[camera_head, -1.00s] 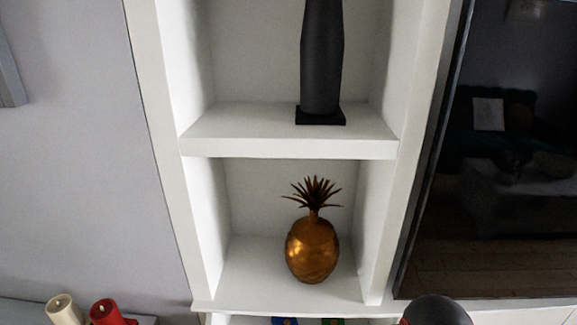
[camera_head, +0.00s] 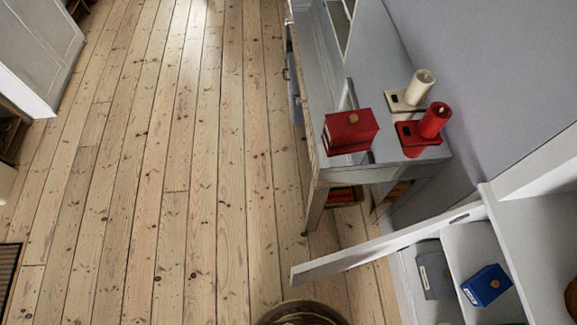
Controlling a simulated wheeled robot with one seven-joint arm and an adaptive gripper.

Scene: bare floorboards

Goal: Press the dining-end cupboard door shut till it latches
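A white cupboard door (camera_head: 385,246) stands open at the lower right, seen from above as a narrow slanting panel. It reaches out from the white shelf unit (camera_head: 535,172) to the left over the floorboards. A small dark fitting shows near its right end. Behind it, the open compartments hold a grey box (camera_head: 435,270) and a blue box (camera_head: 487,286). I cannot tell whether this is the dining-end door. My gripper is not in view.
A grey table (camera_head: 345,178) stands just beyond the door, with a red box (camera_head: 350,131), a cream candle (camera_head: 420,88) and a red candle (camera_head: 434,121) on it. A round brown-rimmed thing (camera_head: 300,307) is cut off at the bottom edge. Floorboards (camera_head: 190,190) at left are clear.

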